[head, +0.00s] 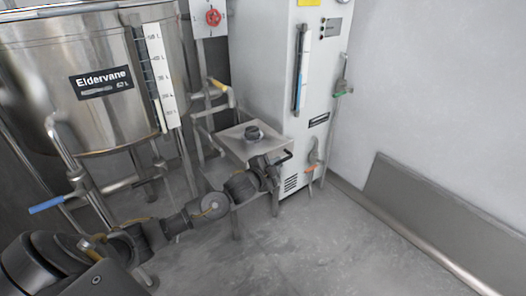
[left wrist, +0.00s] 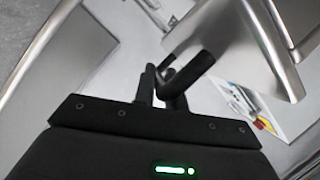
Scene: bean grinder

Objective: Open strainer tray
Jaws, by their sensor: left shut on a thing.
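The strainer tray (head: 234,141) is a square grey metal box on a thin-legged stand, with a dark round knob (head: 252,133) on top. A black handle (head: 285,157) sticks out at its near right side. My left gripper (head: 273,168) is at this handle, low in front of the tray. In the left wrist view the gripper fingers (left wrist: 163,86) are closed around the black handle (left wrist: 196,67), which runs up to the metal tray (left wrist: 232,48). The exact contact is partly hidden by the fingers. My right gripper is not in view.
A large steel tank (head: 100,110) marked Eldervane stands at the left, with pipes and a blue-handled lever (head: 46,204). A white cabinet (head: 265,70) with valves stands behind the tray. The floor (head: 330,245) at the right front is clear, up to the wall ledge (head: 430,220).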

